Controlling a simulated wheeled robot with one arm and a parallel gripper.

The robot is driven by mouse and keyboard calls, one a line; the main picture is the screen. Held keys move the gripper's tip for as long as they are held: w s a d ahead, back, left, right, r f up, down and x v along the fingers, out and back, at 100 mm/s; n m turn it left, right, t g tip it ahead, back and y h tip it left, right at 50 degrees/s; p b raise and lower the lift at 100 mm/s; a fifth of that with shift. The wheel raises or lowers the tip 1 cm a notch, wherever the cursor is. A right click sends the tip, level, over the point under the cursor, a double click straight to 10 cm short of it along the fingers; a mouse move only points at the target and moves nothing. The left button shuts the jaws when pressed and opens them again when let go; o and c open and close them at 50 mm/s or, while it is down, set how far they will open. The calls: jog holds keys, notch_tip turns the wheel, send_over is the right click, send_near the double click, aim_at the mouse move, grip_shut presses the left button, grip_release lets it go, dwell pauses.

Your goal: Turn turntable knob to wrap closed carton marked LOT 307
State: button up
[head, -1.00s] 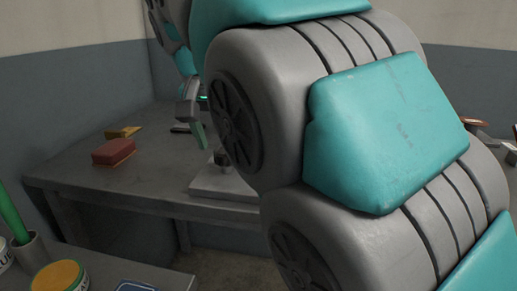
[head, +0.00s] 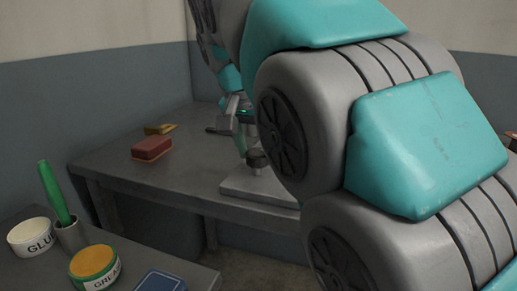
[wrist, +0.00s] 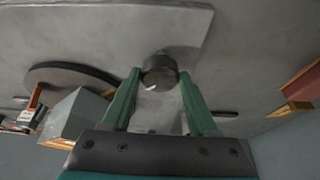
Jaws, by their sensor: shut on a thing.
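The dark round knob (wrist: 158,72) with a small white mark is between the green fingertips of my gripper (wrist: 159,78) in the wrist view. My gripper is shut on it. The knob stands on a pale grey base plate (wrist: 110,22). In the head view, the knob (head: 257,159) and plate (head: 250,188) show beside my arm, with my gripper (head: 241,146) at the knob. A dark turntable disc (wrist: 62,72) lies left in the wrist view. A grey box (wrist: 76,114) shows by the disc; no LOT 307 mark is readable. My arm hides the turntable in the head view.
A red block (head: 151,148) and a yellow item (head: 160,129) lie on the grey bench (head: 120,170). On a nearer table are a glue pot (head: 31,238), a grease tin (head: 94,266), a cup (head: 72,236) with a green-handled tool and a blue item (head: 160,281).

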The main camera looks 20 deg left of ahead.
jog(key=c, duration=0.5)
jog(key=shift+n, duration=0.3)
jog(key=n+y, duration=0.1)
jog(key=n, duration=0.2)
jog(key=shift+d+n+y, duration=0.15)
jog(key=shift+n+y, duration=0.25)
jog(key=n+y, duration=0.1)
jog(key=n, duration=0.2)
jog(key=shift+n+g, duration=0.3)
jog(key=n+y, duration=0.1)
jog(key=n, duration=0.1)
jog(key=n+g, duration=0.1)
jog(key=n, duration=0.2)
jog(key=shift+w+d+r+g+y, duration=0.1)
jog(key=shift+w+d+g+y, duration=0.1)
jog(key=shift+g+y, duration=0.15)
jog(key=n+g, duration=0.1)
jog(key=n, duration=0.3)
jog(key=shift+w+n+y, duration=0.15)
jog(key=shift+n+y, duration=0.15)
jog(key=shift+y, duration=0.05)
jog(key=shift+n+g, duration=0.65)
jog(key=shift+n, duration=0.35)
